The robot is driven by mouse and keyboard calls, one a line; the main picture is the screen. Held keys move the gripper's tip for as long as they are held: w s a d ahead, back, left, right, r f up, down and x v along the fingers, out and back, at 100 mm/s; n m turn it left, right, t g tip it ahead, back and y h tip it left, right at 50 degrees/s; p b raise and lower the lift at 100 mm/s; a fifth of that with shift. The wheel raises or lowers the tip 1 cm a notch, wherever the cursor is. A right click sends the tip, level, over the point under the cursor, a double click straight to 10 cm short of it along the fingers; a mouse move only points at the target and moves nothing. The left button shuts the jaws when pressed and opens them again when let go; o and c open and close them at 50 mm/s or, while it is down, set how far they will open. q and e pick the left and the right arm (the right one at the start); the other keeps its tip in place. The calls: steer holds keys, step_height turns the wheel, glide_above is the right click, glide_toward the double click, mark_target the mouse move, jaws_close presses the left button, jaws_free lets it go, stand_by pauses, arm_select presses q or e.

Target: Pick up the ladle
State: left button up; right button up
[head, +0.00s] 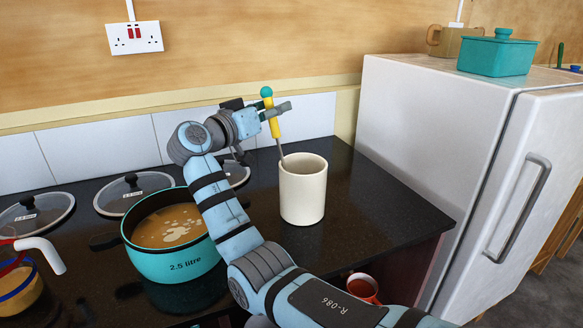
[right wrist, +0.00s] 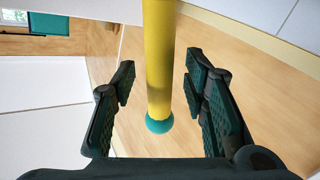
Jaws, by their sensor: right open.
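The ladle (head: 273,124) stands in a cream utensil pot (head: 303,196) on the dark counter, leaning slightly left. Its handle is yellow with a teal ball end and a metal shaft; its lower end is hidden in the pot. My right gripper (head: 277,114) is at the yellow handle, above the pot. In the right wrist view the handle (right wrist: 159,60) runs between the two spread fingers of my right gripper (right wrist: 163,100), with a gap on each side. My left gripper is not in view.
A teal 2.5 litre pot (head: 180,262) of soup stands left of my right arm. Glass lids (head: 130,195) lie behind it. A red mug (head: 363,287) is low in front, and a white fridge (head: 430,150) stands right. Counter right of the utensil pot is clear.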

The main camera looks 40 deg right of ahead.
steer(key=shift+a+r, duration=0.1)
steer(key=shift+a, duration=0.05)
jaws_close()
